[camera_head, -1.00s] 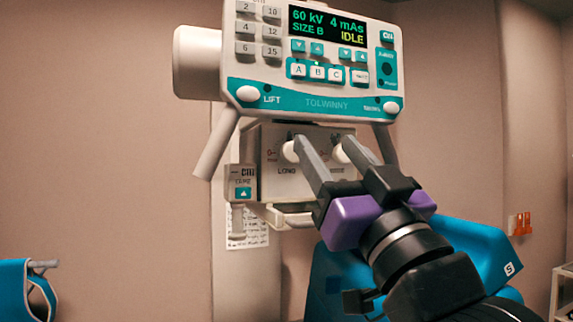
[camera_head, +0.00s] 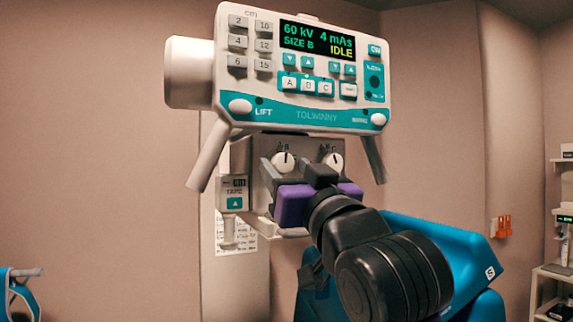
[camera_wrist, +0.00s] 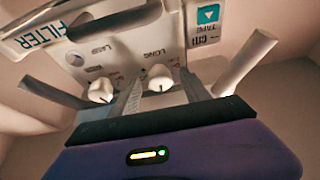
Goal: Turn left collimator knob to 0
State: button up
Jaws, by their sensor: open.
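The left collimator knob (camera_head: 283,161) is a round white dial on the collimator box, its dark pointer line near the top. In the wrist view, turned nearly upside down, it is the knob by the LONG label (camera_wrist: 160,77). The right knob (camera_head: 334,162) sits beside it; it is at left in the wrist view (camera_wrist: 101,90). My gripper (camera_head: 290,174) is open and empty, just below the knobs in the head view. In the wrist view its grey fingers (camera_wrist: 163,88) stand either side of the left knob; contact cannot be told. The scale numbers are too small to read.
The control panel (camera_head: 315,116) hangs above the knobs, with slanted handles (camera_head: 208,157) at its sides. A tape unit (camera_head: 234,193) is left of the collimator box. A blue padded piece (camera_head: 430,245) stands behind my arm at right.

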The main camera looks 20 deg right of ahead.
jog(key=shift+w+r, duration=0.15)
jog(key=shift+w, duration=0.2)
grip_shut()
